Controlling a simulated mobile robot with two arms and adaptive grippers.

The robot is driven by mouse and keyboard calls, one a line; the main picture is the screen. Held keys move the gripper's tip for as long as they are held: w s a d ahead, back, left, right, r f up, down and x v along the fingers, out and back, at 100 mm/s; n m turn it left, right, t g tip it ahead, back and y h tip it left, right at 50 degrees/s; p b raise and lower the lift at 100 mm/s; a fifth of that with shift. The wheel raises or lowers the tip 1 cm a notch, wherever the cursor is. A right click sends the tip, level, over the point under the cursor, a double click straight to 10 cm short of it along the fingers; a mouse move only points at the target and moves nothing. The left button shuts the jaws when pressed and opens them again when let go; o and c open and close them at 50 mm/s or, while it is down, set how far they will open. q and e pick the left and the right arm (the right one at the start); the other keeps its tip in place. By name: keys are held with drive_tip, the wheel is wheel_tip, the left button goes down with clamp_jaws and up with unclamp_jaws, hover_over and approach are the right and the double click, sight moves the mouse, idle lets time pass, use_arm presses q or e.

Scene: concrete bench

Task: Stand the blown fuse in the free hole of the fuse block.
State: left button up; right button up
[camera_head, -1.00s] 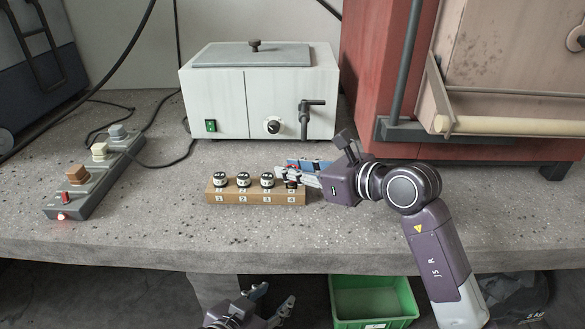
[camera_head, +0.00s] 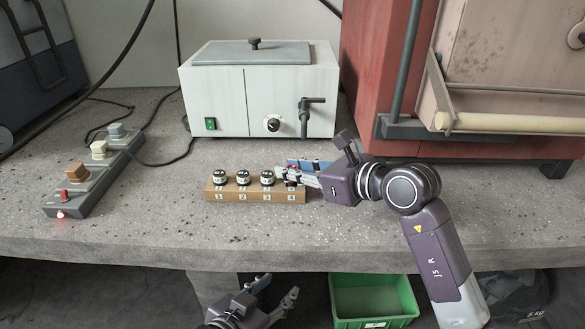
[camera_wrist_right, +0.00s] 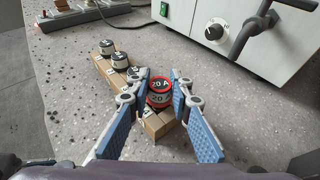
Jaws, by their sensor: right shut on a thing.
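The wooden fuse block (camera_head: 256,194) lies on the bench, its front numbered 1 to 4. Fuses with black and white tops stand in holes 1 to 3; the fuse in hole 1 (camera_head: 219,177) is at the left end. A red-banded fuse marked 20 A (camera_wrist_right: 158,93) is upright at hole 4, between the fingers of my right gripper (camera_head: 291,175), which is shut on it. Its lower end is hidden, so I cannot tell how deep it sits. My left gripper (camera_head: 279,292) is open and empty, low in front of the bench edge.
A white bath box (camera_head: 220,100) with a tap stands behind the block. A grey switch strip (camera_head: 95,178) with a lit red lamp lies at left. A red cabinet (camera_head: 370,70) stands at right. A green crate (camera_head: 372,300) is below. The bench front is clear.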

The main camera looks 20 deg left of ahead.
use_arm(q)
drive_tip(key=shift+w+d+r, duration=0.15)
drive_tip(key=shift+w+r, duration=0.15)
drive_tip(key=shift+r, duration=0.05)
use_arm(e)
drive_tip(key=shift+f, duration=0.2)
use_arm(q)
drive_tip(key=shift+w+d+r+t+h+b, duration=0.2)
drive_tip(key=shift+w+d+t+h+b, duration=0.15)
drive_tip(key=shift+t, duration=0.35)
use_arm(e)
drive_tip(key=shift+f, duration=0.5)
idle(0.8)
drive_tip(key=o, duration=1.1)
